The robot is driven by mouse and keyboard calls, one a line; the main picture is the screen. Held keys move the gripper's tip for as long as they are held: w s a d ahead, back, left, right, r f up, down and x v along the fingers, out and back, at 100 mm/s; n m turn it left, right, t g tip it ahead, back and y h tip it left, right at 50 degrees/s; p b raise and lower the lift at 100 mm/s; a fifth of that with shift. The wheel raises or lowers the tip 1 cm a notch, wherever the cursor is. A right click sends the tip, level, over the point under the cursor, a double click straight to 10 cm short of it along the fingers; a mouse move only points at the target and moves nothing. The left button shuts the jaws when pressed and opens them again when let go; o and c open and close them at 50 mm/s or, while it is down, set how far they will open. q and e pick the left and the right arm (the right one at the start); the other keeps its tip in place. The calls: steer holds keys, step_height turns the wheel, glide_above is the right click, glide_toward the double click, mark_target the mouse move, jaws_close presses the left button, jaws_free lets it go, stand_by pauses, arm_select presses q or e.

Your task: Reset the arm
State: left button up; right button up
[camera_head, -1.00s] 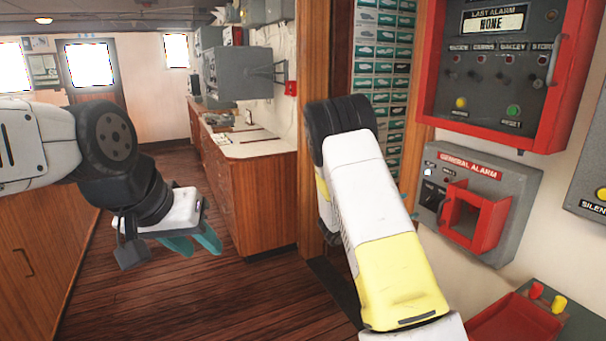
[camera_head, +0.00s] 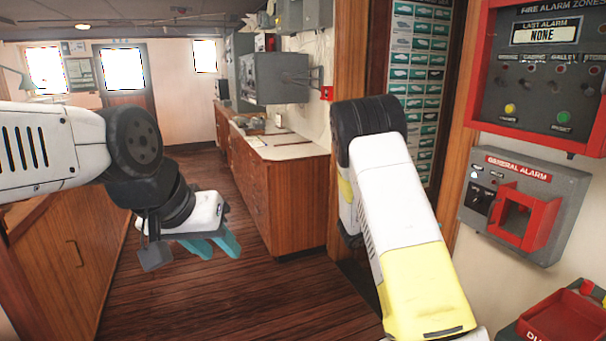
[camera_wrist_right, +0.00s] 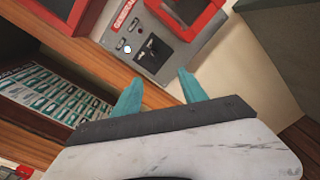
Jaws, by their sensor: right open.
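My left gripper (camera_head: 220,256) hangs over the wooden floor in the head view, with two teal fingers pointing down and to the right. Nothing shows between them, and their gap is hard to judge. My right arm (camera_head: 400,200) shows at the middle right of the head view, its gripper out of that view. In the right wrist view my right gripper (camera_wrist_right: 158,88) is open and empty. Its teal fingers point up toward the grey general alarm box (camera_wrist_right: 160,50), apart from anything I can make out.
The general alarm box (camera_head: 475,222) with its red frame is on the right wall. A red-framed fire alarm panel (camera_head: 482,90) is above it. A red tray (camera_head: 570,320) is at the lower right. A wooden counter (camera_head: 290,200) stands ahead. The floor (camera_head: 200,300) is clear.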

steer(key=s+a+r+m+g+y, duration=0.1)
steer(key=s+r+m+g+y, duration=0.2)
steer(key=s, duration=0.6)
steer(key=s+a+m+g+y, duration=0.25)
steer(key=s+m+y, duration=0.3)
steer(key=s, duration=0.35)
steer(key=s+a+r+m+t+y, duration=0.2)
steer(key=s+a+r+y, duration=0.2)
steer(key=a, duration=0.5)
steer(key=s+a+r+m+t+y, duration=0.3)
steer(key=s+a+r+y, duration=0.2)
steer(key=s+a, duration=0.4)
steer(key=shift+s+r+t+y, duration=0.2)
steer(key=shift+t+y, duration=0.15)
steer(key=shift+y, duration=0.2)
